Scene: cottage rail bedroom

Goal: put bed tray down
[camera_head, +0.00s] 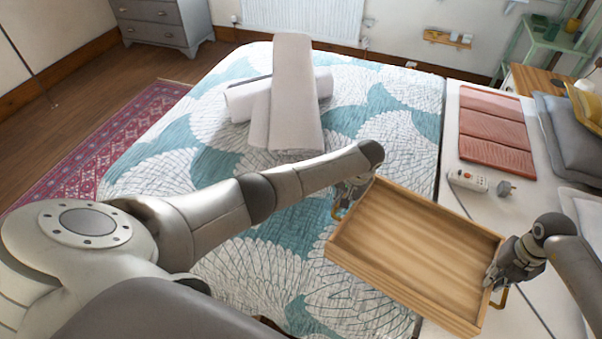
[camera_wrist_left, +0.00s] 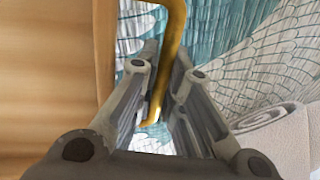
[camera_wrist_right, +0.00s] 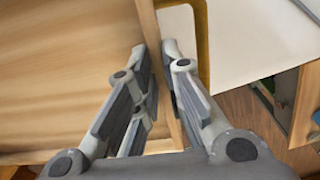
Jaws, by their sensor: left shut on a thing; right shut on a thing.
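The bed tray (camera_head: 410,245) is a shallow wooden box with brass handles, over the right edge of the bed (camera_head: 215,165); whether it touches the cover cannot be told. It looks roughly level. My left gripper (camera_head: 349,192) is shut on the brass handle at the tray's left end; the handle (camera_wrist_left: 172,75) runs between the fingers in the left wrist view. My right gripper (camera_head: 500,275) is shut at the tray's right end. In the right wrist view its fingers (camera_wrist_right: 165,95) straddle the end wall, with the brass handle (camera_wrist_right: 200,40) beside them.
Rolled and folded pale towels (camera_head: 294,100) lie farther back on the bed. The patterned cover left of the tray is clear.

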